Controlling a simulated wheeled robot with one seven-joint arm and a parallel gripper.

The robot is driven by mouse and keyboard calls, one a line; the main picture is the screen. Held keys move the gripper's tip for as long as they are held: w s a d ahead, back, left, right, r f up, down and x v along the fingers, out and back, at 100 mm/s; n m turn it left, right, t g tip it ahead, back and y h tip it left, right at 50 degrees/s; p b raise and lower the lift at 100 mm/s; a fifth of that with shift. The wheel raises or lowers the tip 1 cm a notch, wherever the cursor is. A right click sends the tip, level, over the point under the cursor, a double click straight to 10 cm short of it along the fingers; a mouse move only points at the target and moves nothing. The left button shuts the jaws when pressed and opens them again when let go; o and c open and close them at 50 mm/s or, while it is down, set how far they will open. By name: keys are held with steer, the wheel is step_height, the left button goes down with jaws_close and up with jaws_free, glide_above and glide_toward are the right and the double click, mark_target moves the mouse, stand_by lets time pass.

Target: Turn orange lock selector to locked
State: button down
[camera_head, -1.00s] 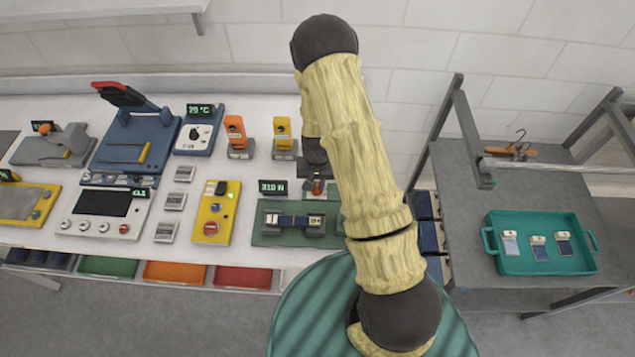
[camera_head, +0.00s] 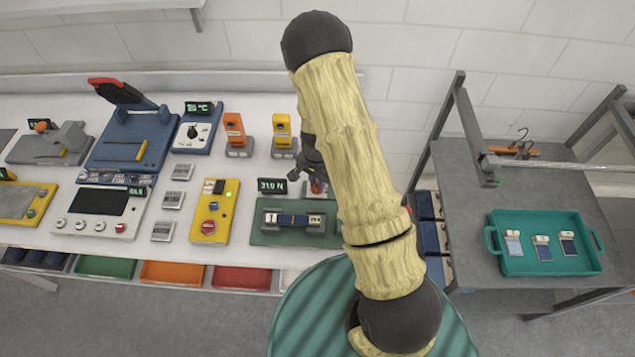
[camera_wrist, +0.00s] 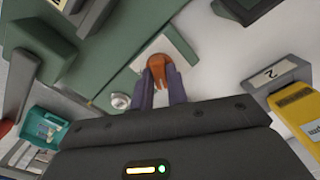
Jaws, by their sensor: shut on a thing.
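The orange lock selector (camera_wrist: 168,70) sits on a pale plate on the green fixture in the wrist view. My gripper (camera_wrist: 162,82) is shut on it, with the two dark fingers on either side of the orange knob. In the head view the selector (camera_head: 318,187) shows as a small orange patch, partly hidden by my wrist. My gripper's fingertips are hard to make out there. The green fixture (camera_head: 262,236) lies on the white bench. Any lock markings are too small or hidden to read.
A force display (camera_head: 272,186) stands just left of the selector. Orange (camera_head: 235,128) and yellow (camera_head: 282,128) upright units stand behind it. A yellow control box (camera_head: 209,228) is left of the fixture. A teal tray (camera_head: 508,266) sits on the grey table at right.

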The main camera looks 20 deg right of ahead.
steer(key=m, duration=0.6)
steer(key=shift+r, duration=0.1)
steer(key=m+p, duration=0.1)
steer(key=m, duration=0.5)
stand_by(0.5)
steer(key=c, duration=1.4)
jaws_free()
step_height(320, 180, up, 17)
steer(key=shift+r+b, duration=0.15)
steer(key=shift+b, duration=0.35)
